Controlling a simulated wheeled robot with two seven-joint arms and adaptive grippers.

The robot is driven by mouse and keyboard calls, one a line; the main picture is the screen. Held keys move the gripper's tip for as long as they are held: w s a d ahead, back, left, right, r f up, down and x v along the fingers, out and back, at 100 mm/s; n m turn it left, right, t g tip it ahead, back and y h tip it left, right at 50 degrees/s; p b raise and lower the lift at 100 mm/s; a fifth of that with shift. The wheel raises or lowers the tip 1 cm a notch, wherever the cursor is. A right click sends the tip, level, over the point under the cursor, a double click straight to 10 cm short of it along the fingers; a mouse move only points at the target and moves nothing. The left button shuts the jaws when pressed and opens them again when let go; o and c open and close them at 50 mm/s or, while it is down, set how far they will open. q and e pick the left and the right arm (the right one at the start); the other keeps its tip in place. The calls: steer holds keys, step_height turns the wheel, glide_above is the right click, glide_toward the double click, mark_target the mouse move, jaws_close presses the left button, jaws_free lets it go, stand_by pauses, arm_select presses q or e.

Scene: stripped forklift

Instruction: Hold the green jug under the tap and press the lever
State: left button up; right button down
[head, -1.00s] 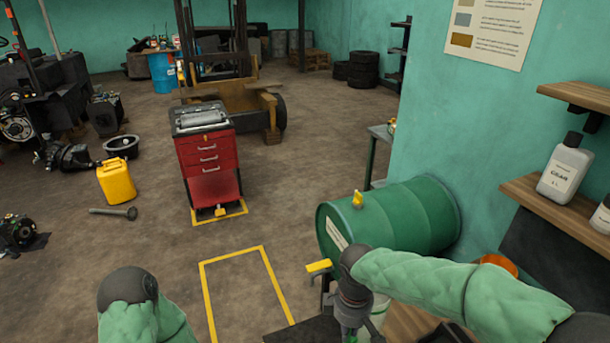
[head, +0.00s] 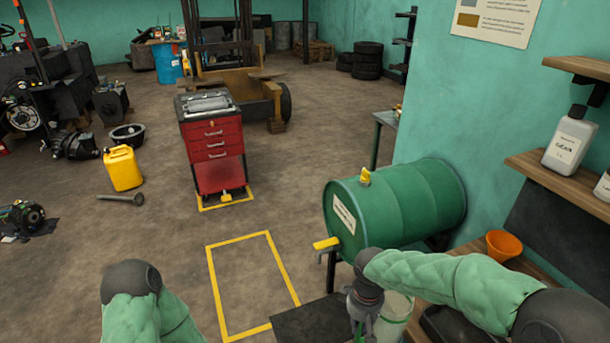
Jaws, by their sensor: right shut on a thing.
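A green drum (head: 395,205) lies on its side on a stand at right of centre. Its tap (head: 322,257) with a yellow lever (head: 326,243) sticks out low at the drum's left end. My right gripper (head: 360,328) points down at the bottom, below and right of the tap, with its fingertips mostly out of sight. It is shut on the green jug (head: 397,312), a pale container with green on it, partly hidden by my arm and gripper. The jug is to the right of the tap, not beneath it. Only a bent part of my left arm shows at bottom left.
A dark platform (head: 310,322) lies below the tap. A red tool cart (head: 212,150) and yellow can (head: 122,168) stand farther off. The yellow-marked floor is clear.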

steer(key=d+f+m+b, duration=0.1)
steer(key=f+m, duration=0.1)
steer(key=f, duration=0.2)
steer(key=w+d+f+m+b, duration=0.1)
steer(key=f+m+b, duration=0.1)
steer(key=f, duration=0.2)
steer(key=w+d+f+m+b, duration=0.1)
steer(key=d+f, duration=0.1)
steer(key=f, duration=0.2)
steer(key=shift+m, duration=0.4)
steer(key=shift+d+f, duration=0.2)
steer(key=shift+f, duration=0.05)
